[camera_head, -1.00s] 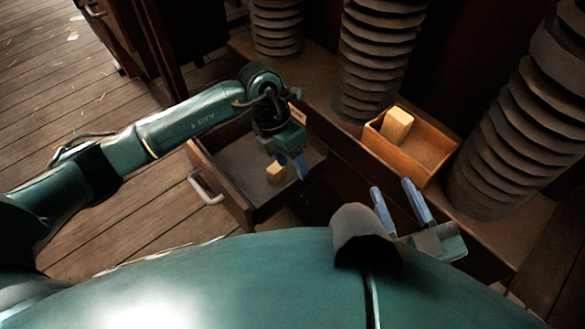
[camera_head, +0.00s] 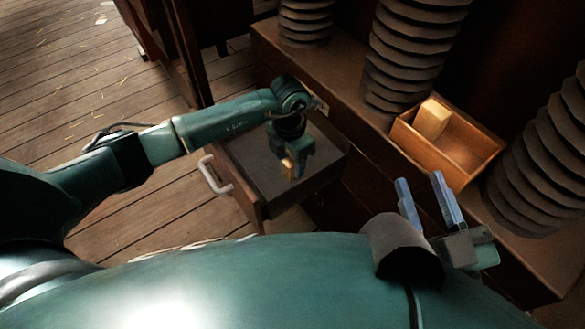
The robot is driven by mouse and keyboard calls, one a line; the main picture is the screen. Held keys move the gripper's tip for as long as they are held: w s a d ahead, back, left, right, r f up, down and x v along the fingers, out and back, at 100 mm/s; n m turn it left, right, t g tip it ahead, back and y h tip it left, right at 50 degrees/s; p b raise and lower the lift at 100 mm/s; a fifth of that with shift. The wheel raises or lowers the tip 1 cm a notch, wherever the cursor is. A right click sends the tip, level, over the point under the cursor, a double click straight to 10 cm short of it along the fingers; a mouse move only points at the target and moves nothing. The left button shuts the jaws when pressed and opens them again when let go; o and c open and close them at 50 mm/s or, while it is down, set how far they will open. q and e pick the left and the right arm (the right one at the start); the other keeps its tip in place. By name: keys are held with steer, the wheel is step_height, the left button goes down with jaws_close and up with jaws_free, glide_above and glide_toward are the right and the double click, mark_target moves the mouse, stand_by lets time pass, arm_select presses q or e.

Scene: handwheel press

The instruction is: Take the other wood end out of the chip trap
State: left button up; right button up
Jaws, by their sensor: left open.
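A small pale wood end (camera_head: 287,167) stands in the open drawer, the chip trap (camera_head: 240,165). My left gripper (camera_head: 293,170) points down into the drawer with its blue fingers open at the wood end. One finger shows just right of the wood; the other is largely hidden, so I cannot tell whether they touch it. Another wood end (camera_head: 432,119) leans in the open wooden box (camera_head: 462,148) on the ledge. My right gripper (camera_head: 428,202) is open and empty, fingers up, in front of the ledge.
The drawer has a pale handle (camera_head: 214,175) on its left front. Several ribbed dark columns (camera_head: 410,55) stand on the ledge (camera_head: 345,85) around the box. Plank floor (camera_head: 60,100) with scattered chips lies open at the left.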

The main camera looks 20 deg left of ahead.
mark_target(290, 161)
arm_select(q)
step_height(290, 161, down, 4)
steer(key=shift+r+b, duration=0.25)
steer(key=shift+b, duration=0.25)
steer(key=shift+r, duration=0.1)
steer(key=c, duration=1)
